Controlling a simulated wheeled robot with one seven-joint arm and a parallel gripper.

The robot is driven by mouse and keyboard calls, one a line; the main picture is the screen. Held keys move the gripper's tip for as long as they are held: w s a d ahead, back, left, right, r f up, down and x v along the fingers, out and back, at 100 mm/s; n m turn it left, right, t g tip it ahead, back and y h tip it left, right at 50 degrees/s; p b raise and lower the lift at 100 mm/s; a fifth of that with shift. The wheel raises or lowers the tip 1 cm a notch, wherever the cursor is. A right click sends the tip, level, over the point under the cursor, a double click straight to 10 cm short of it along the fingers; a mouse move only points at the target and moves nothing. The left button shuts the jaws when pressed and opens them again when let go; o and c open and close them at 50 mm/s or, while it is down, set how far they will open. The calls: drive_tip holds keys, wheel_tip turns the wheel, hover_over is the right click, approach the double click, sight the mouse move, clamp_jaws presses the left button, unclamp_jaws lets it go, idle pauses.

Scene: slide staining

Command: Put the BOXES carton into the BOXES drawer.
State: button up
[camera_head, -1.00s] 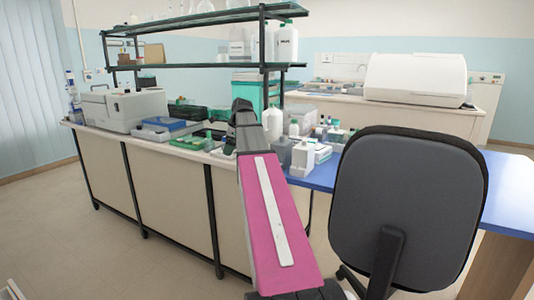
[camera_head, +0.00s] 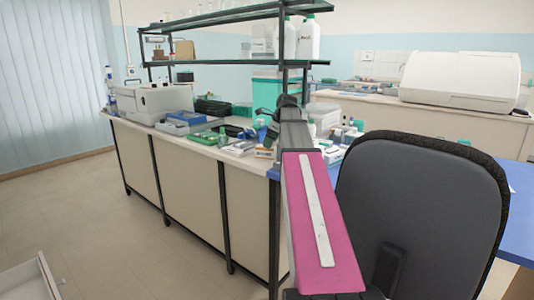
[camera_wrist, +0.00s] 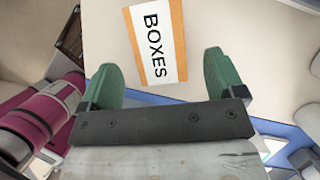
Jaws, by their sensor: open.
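In the wrist view, a white panel with orange edges, lettered BOXES (camera_wrist: 155,40), lies ahead of my gripper. My gripper (camera_wrist: 165,75) is open, with one green finger on each side of the panel's near end and gaps between. In the head view, a small white and orange carton (camera_head: 265,152) stands near the counter's front edge, beside my arm. My gripper's fingers are not clear there. An open white drawer or tray (camera_head: 28,280) shows at the lower left; its label is not visible.
The counter (camera_head: 190,146) carries a grey machine (camera_head: 152,103), a green tray (camera_head: 202,138) and several bottles and boxes. Shelves (camera_head: 225,64) rise above it. A dark chair (camera_head: 425,205) stands close on the right. The floor at left is open.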

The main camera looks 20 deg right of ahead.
sight(265, 150)
drive_tip(key=shift+a+x, duration=0.15)
drive_tip(key=shift+x, duration=1.25)
drive_tip(key=shift+a+x, duration=0.2)
drive_tip(key=shift+x, duration=1.25)
drive_tip(key=shift+w+r, duration=0.15)
drive_tip(key=c, duration=1.1)
drive_tip(key=shift+r, duration=0.1)
